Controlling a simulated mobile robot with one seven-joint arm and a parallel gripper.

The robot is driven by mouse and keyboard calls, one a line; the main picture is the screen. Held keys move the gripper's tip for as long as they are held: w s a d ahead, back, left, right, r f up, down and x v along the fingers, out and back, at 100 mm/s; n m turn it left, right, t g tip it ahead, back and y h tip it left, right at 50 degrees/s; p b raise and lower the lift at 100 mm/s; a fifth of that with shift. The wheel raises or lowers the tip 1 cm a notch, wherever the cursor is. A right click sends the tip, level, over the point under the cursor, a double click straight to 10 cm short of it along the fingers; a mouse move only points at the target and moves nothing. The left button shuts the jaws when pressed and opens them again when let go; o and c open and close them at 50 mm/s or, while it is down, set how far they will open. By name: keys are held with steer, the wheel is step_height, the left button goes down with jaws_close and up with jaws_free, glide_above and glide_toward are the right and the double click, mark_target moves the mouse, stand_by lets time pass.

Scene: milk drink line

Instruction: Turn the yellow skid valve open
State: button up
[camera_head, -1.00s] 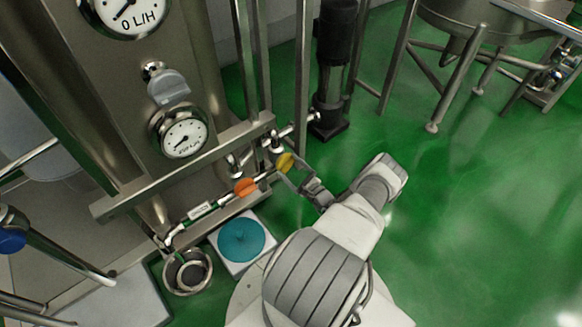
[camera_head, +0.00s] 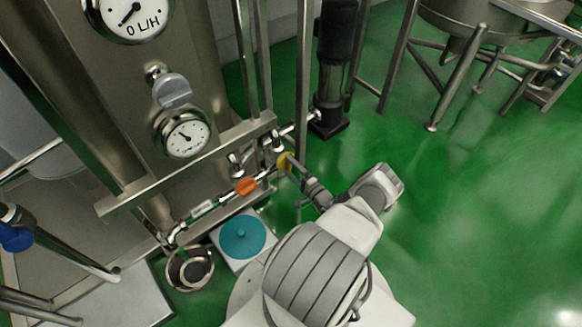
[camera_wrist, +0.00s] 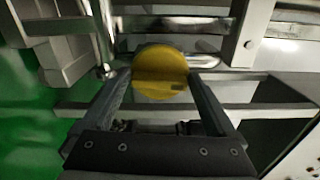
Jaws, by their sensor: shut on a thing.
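The yellow valve handle (camera_head: 284,162) sits on the pipework at the right end of the skid's lower rail. In the wrist view the round yellow handle (camera_wrist: 160,72) lies between the tips of my two fingers. My gripper (camera_head: 291,166) reaches it from the lower right in the head view. In the wrist view my gripper (camera_wrist: 160,80) is shut on the yellow handle, with a finger at its left and right edges. The handle's raised bar runs roughly level across its face. The valve body behind it is mostly hidden.
An orange valve handle (camera_head: 246,187) is on the same pipe to the left. A steel pot (camera_head: 190,270) and a teal disc (camera_head: 242,237) on a white plate stand below. Green floor (camera_head: 470,210) is open at right.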

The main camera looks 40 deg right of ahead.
steer(key=shift+n, duration=0.6)
steer(key=o, duration=1)
steer(key=shift+s, duration=0.1)
